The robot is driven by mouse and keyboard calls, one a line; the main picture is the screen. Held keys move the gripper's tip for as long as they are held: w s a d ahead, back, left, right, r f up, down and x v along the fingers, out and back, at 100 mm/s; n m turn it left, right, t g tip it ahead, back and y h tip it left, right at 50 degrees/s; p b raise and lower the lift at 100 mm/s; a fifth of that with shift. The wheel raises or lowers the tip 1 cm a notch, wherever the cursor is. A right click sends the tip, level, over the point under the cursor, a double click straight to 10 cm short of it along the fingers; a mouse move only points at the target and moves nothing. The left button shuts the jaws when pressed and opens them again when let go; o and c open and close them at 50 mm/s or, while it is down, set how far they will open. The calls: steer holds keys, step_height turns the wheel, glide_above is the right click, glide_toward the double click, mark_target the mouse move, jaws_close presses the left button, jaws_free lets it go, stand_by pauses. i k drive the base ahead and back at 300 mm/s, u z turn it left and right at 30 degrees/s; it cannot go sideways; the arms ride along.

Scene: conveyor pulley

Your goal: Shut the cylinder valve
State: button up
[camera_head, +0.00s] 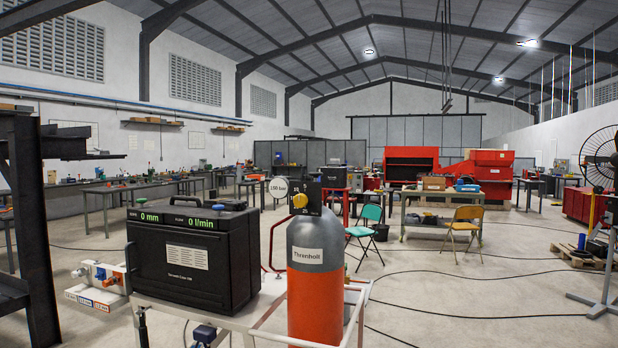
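A gas cylinder (316,260) stands upright at the front centre, grey above and orange below, with a label reading "Threnholt". At its top is a yellow knob (299,200) in front of a dark block (313,197) with small numbers on it. I cannot tell whether this knob is the cylinder valve or a regulator knob, nor whether the valve is open. A round white gauge (278,187) to the left of the knob reads about "100 bar". My gripper is not in view.
A black machine (192,262) stands left of the cylinder, its displays reading "0 mm" and "0 l/min". Both stand on a white-framed cart (262,318). A dark steel frame (30,230) is at the left edge. Cables cross the open floor (450,300) at right.

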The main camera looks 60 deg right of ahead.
mark_target(315, 175)
steer(key=k, duration=1.65)
steer(key=z, duration=0.8)
steer(key=i, duration=1)
steer(key=u, duration=0.05)
